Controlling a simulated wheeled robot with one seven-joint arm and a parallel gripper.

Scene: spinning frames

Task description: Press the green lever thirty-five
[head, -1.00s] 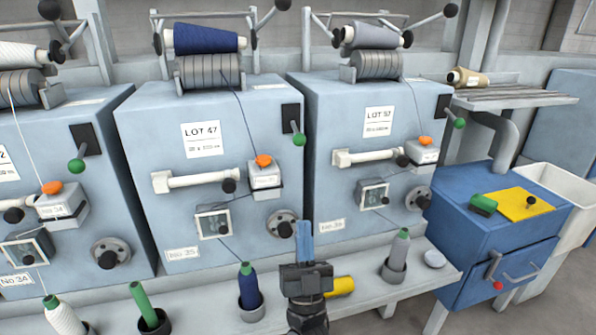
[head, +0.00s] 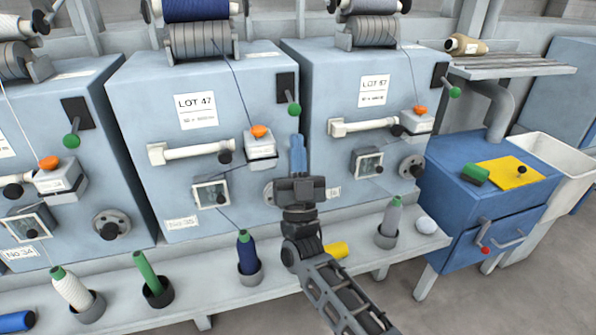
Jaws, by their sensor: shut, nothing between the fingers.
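The middle blue-grey machine (head: 135,120) carries a plate that reads No 35 (head: 181,223) and a LOT 47 sheet. Its green-knobbed lever (head: 294,109) hangs from a black slotted plate at its upper right. My gripper (head: 298,140) has blue fingers, shut and empty, pointing up. In the picture its tips are just below the green knob, with a gap between them. How far they are from it in depth I cannot tell. My gripper hides part of the machine's round hand knob (head: 268,193).
Similar green levers are on the left machine (head: 71,141) and the right machine (head: 454,92). Orange-topped boxes (head: 259,145) and white bars stick out from the fronts. A blue spool (head: 247,255), green spool (head: 150,275) and grey spool (head: 389,220) stand on the shelf below.

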